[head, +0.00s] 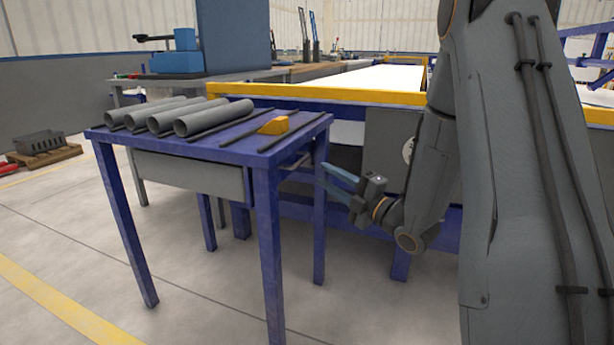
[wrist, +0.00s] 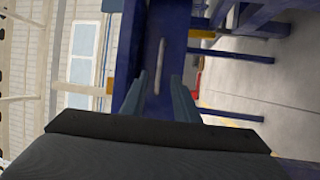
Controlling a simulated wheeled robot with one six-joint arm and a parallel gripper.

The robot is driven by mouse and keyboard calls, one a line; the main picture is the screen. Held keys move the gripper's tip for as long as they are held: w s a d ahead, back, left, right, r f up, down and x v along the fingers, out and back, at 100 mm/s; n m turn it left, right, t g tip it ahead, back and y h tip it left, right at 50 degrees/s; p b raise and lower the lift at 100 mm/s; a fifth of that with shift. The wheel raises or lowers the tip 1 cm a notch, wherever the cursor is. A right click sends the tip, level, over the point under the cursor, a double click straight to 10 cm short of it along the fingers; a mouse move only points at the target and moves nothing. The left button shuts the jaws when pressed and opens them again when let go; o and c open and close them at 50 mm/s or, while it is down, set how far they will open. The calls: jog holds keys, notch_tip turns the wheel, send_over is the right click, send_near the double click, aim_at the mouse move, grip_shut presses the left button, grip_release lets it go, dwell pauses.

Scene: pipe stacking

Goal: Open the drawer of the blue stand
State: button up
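The blue stand (head: 215,140) stands left of centre in the head view, with a grey drawer box (head: 190,178) hanging under its top. My gripper (head: 328,178) is just right of the stand, below top height, with its blue fingers pointing left toward the stand's right side. In the wrist view my gripper (wrist: 158,76) has its two fingers apart with nothing held between them. Ahead of them is a dark blue face (wrist: 140,55) with a pale upright bar (wrist: 162,52), perhaps a handle. Contact with it is not visible. How far the drawer is out is unclear.
Several grey pipes (head: 200,118), thin dark rods and a yellow block (head: 274,125) lie on the stand's top. A blue bench with a yellow edge (head: 320,95) stands close behind. Open floor (head: 60,235) lies to the left and front.

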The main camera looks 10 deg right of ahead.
jog(key=b+x, duration=0.2)
jog(key=x, duration=0.5)
jog(key=shift+w+a, duration=0.2)
jog(key=shift+w, duration=0.05)
jog(key=shift+r, duration=0.1)
grip_shut()
